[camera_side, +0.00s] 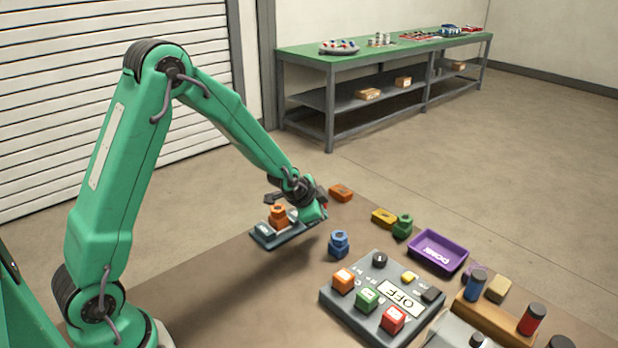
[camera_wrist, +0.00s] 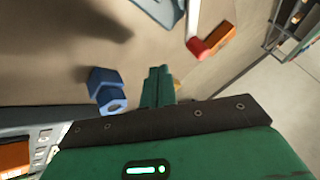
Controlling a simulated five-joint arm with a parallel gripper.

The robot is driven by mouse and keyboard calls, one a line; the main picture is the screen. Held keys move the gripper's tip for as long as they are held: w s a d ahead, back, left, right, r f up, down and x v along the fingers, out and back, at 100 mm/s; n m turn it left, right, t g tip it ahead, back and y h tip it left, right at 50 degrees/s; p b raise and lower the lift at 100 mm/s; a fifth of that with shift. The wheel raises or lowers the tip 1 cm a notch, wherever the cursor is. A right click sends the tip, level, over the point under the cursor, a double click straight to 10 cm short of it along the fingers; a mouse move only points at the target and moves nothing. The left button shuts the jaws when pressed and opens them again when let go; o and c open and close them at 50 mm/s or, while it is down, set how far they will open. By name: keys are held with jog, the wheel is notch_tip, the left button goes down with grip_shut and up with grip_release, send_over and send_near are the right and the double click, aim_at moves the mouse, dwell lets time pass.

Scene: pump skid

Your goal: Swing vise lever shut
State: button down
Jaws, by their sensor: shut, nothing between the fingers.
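A pale lever rod with a red tip (camera_wrist: 200,49) shows at the top of the wrist view, and the rod runs out of frame. A bit of red is just visible behind my gripper in the side view. My gripper (camera_wrist: 159,72) is shut and empty, its green fingers together below and left of the red tip, apart from it in the picture. In the side view my gripper (camera_side: 318,216) is low beside a dark slate base (camera_side: 284,238) carrying an orange hexagonal part (camera_side: 278,215). I cannot make out the vise body; the arm hides part of this area.
A blue hex part (camera_side: 339,243) stands close to my gripper; it also shows in the wrist view (camera_wrist: 107,88). An orange block (camera_side: 341,193) lies behind. A button panel (camera_side: 336,311), green nut (camera_side: 403,226) and purple tray (camera_side: 438,265) are to the right. Bare tabletop lies left.

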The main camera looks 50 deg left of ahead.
jog(key=shift+w+a+f, duration=0.2)
jog(key=shift+w+a, duration=1.25)
jog(key=shift+a, duration=0.05)
jog(key=shift+w+a, duration=0.3)
jog(key=shift+w, duration=0.25)
jog(key=shift+w+a+y, duration=0.1)
jog(key=shift+y, duration=0.2)
jog(key=shift+w+a+n, duration=0.45)
jog(key=shift+w+n, duration=0.05)
jog(key=shift+n, duration=0.2)
jog(key=shift+w+a, duration=0.5)
jog(key=shift+a, duration=0.25)
jog(key=shift+w+a, duration=0.2)
jog(key=shift+a, duration=0.8)
jog(key=shift+r, duration=0.15)
